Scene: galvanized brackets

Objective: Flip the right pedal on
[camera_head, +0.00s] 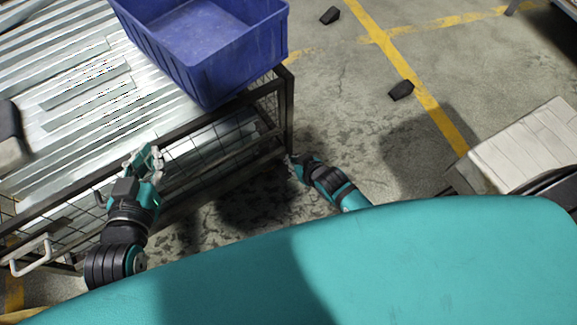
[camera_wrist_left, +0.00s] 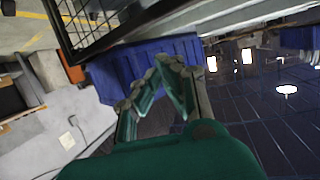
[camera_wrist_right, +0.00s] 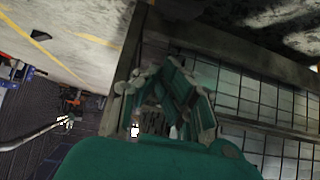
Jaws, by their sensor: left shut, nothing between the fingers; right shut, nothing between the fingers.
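I cannot make out a pedal in any view. A metal wire-mesh cart (camera_head: 286,112) with a dark frame stands in front of me, and its lower part near the floor is mostly hidden. My left gripper (camera_head: 151,155) is shut and empty, above the cart's near top edge. It also shows in the left wrist view (camera_wrist_left: 168,68). My right gripper (camera_head: 293,159) is low beside the cart's near right corner post, shut and empty. In the right wrist view (camera_wrist_right: 160,75) it is in front of the mesh side; I cannot tell whether it touches the cart.
A blue crate (camera_head: 205,58) and galvanized metal pieces (camera_head: 75,95) lie on the cart. A white handle (camera_head: 30,258) is at its near left. Two black blocks (camera_head: 401,90) (camera_head: 330,15) lie on the floor. A pale wooden-topped object (camera_head: 530,145) stands right. Floor between is free.

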